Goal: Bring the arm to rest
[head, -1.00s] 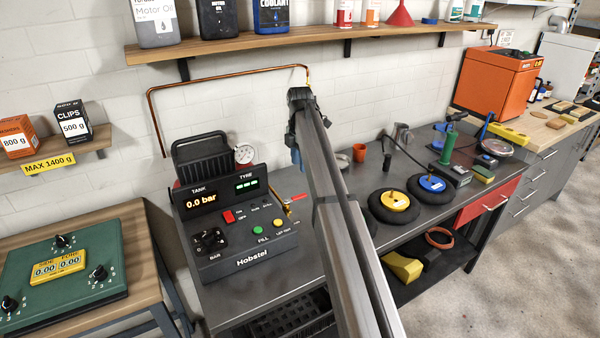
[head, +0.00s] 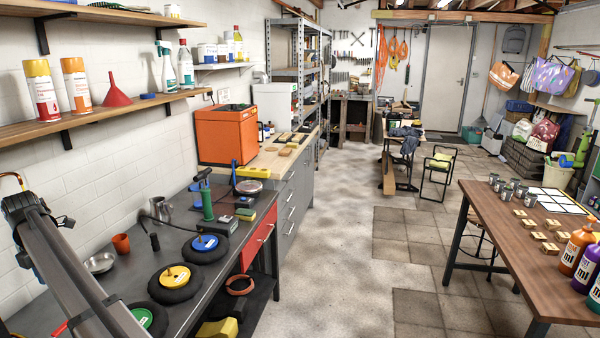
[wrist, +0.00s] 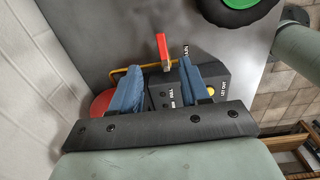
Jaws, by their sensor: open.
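My gripper (wrist: 158,85) shows in the wrist view with its two blue fingers spread apart and nothing between them. Below it are the black compressor panel (wrist: 185,92), marked FILL and LET OUT, and a red lever (wrist: 162,50) on a brass pipe. The lever lies just beyond the fingertips in the picture; I cannot tell the exact gap. In the head view my arm fills the lower left, and the fingers are not clearly visible there.
A shelf (head: 100,112) with bottles runs above. A wooden table (head: 480,225) stands right. The floor between is clear.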

